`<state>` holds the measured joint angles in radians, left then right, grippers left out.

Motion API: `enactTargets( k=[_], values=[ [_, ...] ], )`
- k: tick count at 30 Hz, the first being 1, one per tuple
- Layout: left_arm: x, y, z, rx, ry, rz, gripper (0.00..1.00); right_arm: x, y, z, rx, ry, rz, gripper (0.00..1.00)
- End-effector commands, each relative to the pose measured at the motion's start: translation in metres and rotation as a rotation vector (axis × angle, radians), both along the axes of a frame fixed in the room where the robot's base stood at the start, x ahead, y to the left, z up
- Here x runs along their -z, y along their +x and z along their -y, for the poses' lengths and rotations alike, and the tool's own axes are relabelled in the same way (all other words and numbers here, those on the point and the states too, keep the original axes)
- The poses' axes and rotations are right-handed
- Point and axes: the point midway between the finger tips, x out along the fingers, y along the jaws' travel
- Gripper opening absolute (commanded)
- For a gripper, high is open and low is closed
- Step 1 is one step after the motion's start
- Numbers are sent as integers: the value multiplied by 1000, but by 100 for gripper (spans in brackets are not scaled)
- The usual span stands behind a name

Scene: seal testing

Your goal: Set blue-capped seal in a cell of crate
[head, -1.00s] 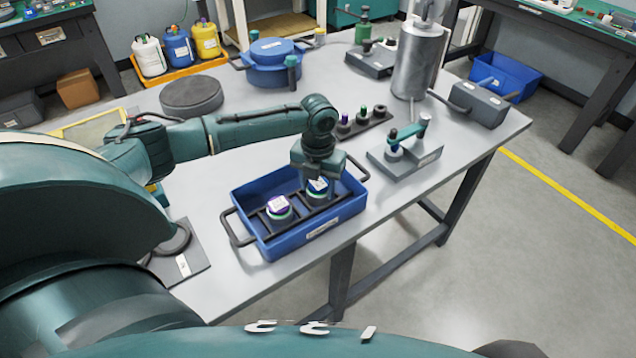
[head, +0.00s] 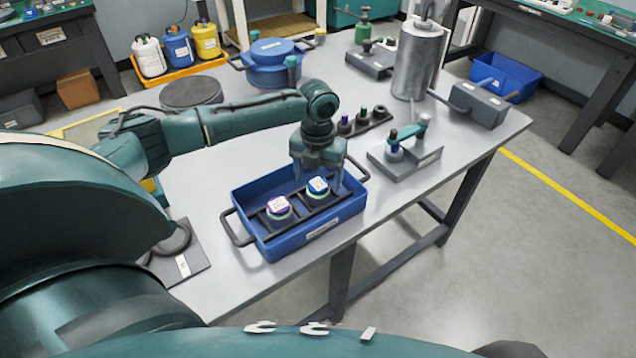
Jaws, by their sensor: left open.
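The blue crate (head: 290,241) stands near the front edge of the grey table, with black dividers inside. The blue-capped seal (head: 318,188) sits upright in the crate's right part, its cap with a white label facing up. A purple-capped seal (head: 278,207) sits in the cell to its left. My left gripper (head: 318,180) is open above and just behind the blue-capped seal, its fingers pointing down, and it holds nothing. Whether a finger touches the seal or crate I cannot tell. My right gripper is not in view.
A black rack (head: 362,127) with small plugs stands behind the crate. A grey clamp fixture (head: 405,155) is to the right. A metal cylinder (head: 416,65), a blue pot (head: 272,66) and a dark round disc (head: 190,92) stand further back.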

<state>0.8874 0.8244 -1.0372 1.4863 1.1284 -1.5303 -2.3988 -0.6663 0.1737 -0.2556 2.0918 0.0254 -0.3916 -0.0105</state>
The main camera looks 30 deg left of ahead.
Motion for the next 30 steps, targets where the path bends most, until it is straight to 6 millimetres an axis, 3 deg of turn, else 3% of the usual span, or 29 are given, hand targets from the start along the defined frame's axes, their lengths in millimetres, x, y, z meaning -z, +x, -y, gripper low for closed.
enactTargets(
  k=[6, 12, 18, 30],
  values=[
    [-50, 1, 0, -1, 1, 4, 71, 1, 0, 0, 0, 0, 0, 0],
    [-80, 1, 0, 0, 0, 3, 71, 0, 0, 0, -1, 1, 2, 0],
    [-91, 0, 0, 0, -1, 1, 71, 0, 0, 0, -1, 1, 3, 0],
    [-91, 0, 0, -1, -1, 0, 71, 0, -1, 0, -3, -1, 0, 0]
  ],
)
